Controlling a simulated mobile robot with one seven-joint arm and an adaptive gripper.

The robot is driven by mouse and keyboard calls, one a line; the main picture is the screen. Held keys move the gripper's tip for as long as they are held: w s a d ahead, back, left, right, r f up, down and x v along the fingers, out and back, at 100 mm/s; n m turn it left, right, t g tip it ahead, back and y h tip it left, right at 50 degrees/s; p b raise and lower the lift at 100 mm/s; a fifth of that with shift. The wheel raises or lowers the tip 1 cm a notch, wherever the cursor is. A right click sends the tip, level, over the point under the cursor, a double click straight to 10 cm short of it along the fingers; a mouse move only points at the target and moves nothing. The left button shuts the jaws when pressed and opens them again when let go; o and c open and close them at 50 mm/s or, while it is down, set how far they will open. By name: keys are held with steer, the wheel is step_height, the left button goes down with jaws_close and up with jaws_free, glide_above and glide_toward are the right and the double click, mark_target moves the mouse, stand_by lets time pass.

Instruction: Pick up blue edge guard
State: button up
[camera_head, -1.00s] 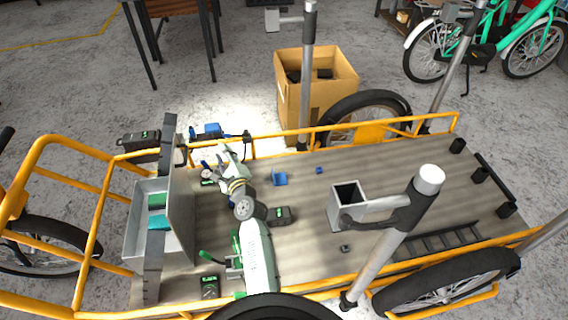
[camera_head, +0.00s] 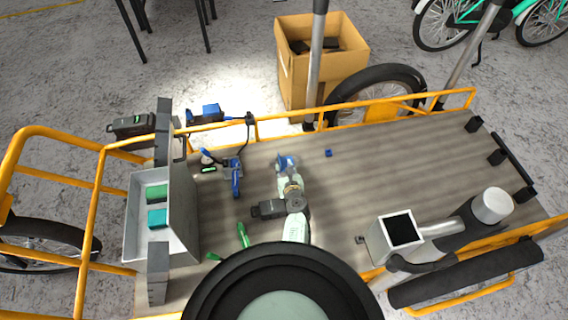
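The blue edge guard (camera_head: 281,160) is a small blue angled piece on the wooden cargo bed, left of a small blue cube. My gripper (camera_head: 288,170) is right over it, at the end of my arm reaching up from the bottom of the picture. The gripper hides part of the guard. I cannot tell whether the fingers touch it or how far they are open.
The small blue cube (camera_head: 328,153) lies on the bed. A blue-handled tool (camera_head: 236,178) and a green-handled tool (camera_head: 243,235) lie to the left. A grey bin (camera_head: 133,218) stands at the left end. A yellow rail (camera_head: 400,104) edges the bed. The bed's middle right is clear.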

mark_target(283, 164)
steer(key=x, duration=0.2)
steer(key=b+x, duration=0.1)
steer(key=x, duration=0.2)
steer(key=shift+w+a+b, duration=0.35)
steer(key=shift+b, duration=0.05)
steer(key=shift+c, duration=0.4)
jaws_close()
